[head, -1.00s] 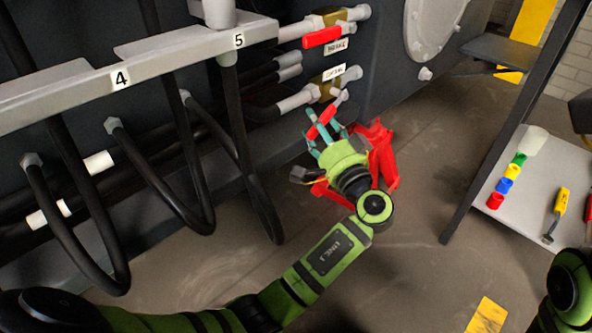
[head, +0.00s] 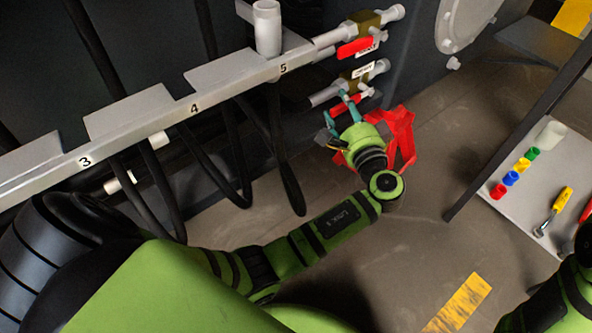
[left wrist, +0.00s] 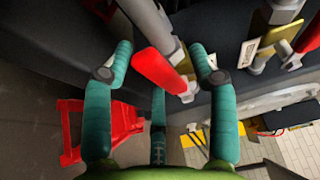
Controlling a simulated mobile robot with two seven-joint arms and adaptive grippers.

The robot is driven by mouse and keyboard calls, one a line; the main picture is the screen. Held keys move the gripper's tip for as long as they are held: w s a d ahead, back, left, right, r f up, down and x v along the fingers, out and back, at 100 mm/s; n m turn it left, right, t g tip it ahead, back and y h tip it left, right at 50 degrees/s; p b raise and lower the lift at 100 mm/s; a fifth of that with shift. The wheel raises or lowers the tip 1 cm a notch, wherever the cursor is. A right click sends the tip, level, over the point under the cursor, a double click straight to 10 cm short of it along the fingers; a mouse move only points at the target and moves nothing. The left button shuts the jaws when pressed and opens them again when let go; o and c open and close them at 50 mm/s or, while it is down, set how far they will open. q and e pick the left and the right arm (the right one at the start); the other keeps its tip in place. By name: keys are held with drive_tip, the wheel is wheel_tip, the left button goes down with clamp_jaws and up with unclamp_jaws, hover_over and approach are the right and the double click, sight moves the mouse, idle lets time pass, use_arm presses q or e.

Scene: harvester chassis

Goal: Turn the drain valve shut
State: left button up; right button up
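The lower valve has a brass body (head: 352,78), a white label whose print is too small to read now, and a red lever handle (head: 347,103). My left gripper (head: 348,108) is at this handle. In the left wrist view, the red handle (left wrist: 158,72) points in between the teal fingers of my left gripper (left wrist: 160,65). The fingers are spread wide, with a visible gap on both sides of the handle. In the head view the fingers partly cover the handle. My right gripper is out of view; only part of that arm shows at bottom right.
A second valve with a red handle (head: 355,48) sits just above, labelled BRAKE in the earlier frame. A red stand (head: 403,140) is on the floor beside my left gripper. A numbered grey rail (head: 230,92) with hoses runs left. A shelf (head: 560,165) holds coloured caps and tools.

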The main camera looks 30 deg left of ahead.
use_arm(q)
drive_tip(key=p+v, duration=0.1)
drive_tip(key=v, duration=0.5)
drive_tip(key=s+f+m+g+h+p, duration=0.35)
drive_tip(key=f+h+p, duration=0.35)
drive_tip(key=f+p, duration=0.6)
drive_tip(key=s+f+n+g+h+p, duration=0.1)
drive_tip(key=s+f+g+h+p, duration=0.1)
drive_tip(key=s+p, duration=0.3)
drive_tip(key=s+a+f+n+g+h+p, duration=0.1)
drive_tip(key=s+f+p, duration=0.4)
drive_tip(key=s, duration=0.7)
drive_tip(key=shift+s+f+g+h+p, duration=0.2)
drive_tip(key=shift+f+g+h+p, duration=0.1)
drive_tip(key=shift+g+h+p, duration=0.4)
drive_tip(key=shift+a, duration=0.1)
drive_tip(key=shift+c, duration=0.4)
